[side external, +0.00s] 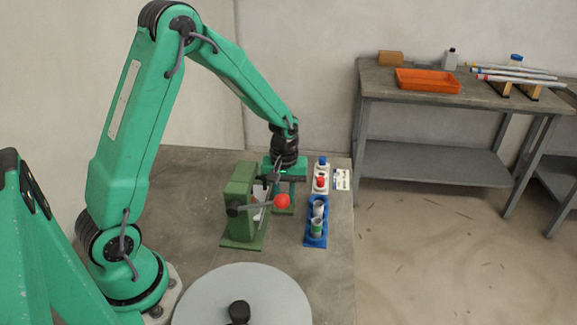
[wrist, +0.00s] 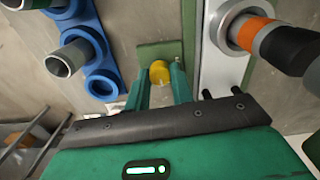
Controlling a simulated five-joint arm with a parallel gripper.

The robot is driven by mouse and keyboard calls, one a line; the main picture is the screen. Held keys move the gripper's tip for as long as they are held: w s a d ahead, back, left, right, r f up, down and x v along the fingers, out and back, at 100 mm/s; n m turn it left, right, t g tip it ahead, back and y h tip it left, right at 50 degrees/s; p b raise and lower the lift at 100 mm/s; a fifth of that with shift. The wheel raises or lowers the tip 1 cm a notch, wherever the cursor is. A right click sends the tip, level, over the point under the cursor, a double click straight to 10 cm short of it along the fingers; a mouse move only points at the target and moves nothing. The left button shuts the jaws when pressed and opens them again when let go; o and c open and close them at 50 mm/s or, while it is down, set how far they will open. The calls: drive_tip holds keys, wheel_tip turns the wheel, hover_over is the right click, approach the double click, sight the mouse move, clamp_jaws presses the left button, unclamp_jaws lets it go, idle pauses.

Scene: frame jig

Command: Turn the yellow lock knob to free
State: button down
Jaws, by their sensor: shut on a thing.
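The yellow lock knob (wrist: 159,70) shows in the wrist view, at the far end of my two green fingers. My gripper (wrist: 161,83) is shut on it, with one finger on each side. I cannot tell which way the knob is turned. In the side external view my gripper (side external: 285,182) points down just right of the green frame jig (side external: 240,205). The knob is hidden in that view.
A lever with a red ball (side external: 282,201) sticks out from the jig close to my gripper. A grey round table (side external: 270,295) is in front.

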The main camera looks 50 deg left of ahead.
drive_tip(key=shift+m, duration=0.6)
drive_tip(key=c, duration=1.2)
unclamp_jaws()
drive_tip(key=shift+r, duration=3.95)
